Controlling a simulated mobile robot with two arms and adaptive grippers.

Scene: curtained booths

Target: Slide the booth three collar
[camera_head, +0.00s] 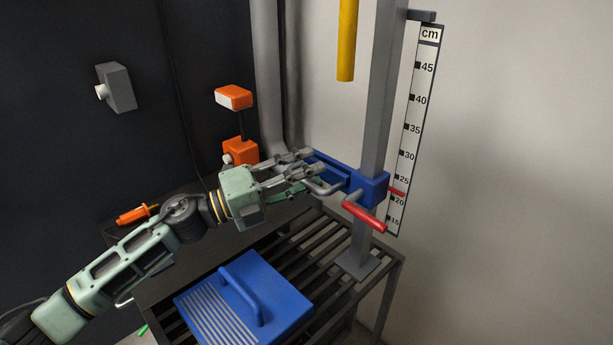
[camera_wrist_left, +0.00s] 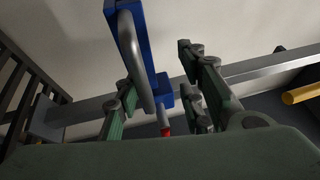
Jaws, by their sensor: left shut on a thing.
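The blue collar (camera_head: 371,187) sits around a grey upright post (camera_head: 384,90), and a blue arm reaches from it to the left. A red-gripped lever (camera_head: 365,212) sticks out at its front. Its red pointer (camera_head: 397,192) lies between 20 and 25 on the cm scale (camera_head: 412,130). My left gripper (camera_head: 315,172) is at the blue arm, shut on the collar's grey handle. The left wrist view shows the grey handle (camera_wrist_left: 138,60) on the blue arm between the fingers (camera_wrist_left: 160,105); the exact contact is hard to see. My right gripper is not in view.
A blue plate with a handle (camera_head: 285,292) lies on the slatted rack (camera_head: 350,235) below. A yellow rod (camera_head: 347,40) hangs left of the post. An orange device (camera_head: 239,152) and an orange tool (camera_head: 137,214) are behind my arm. A grey box (camera_head: 118,88) is on the dark wall.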

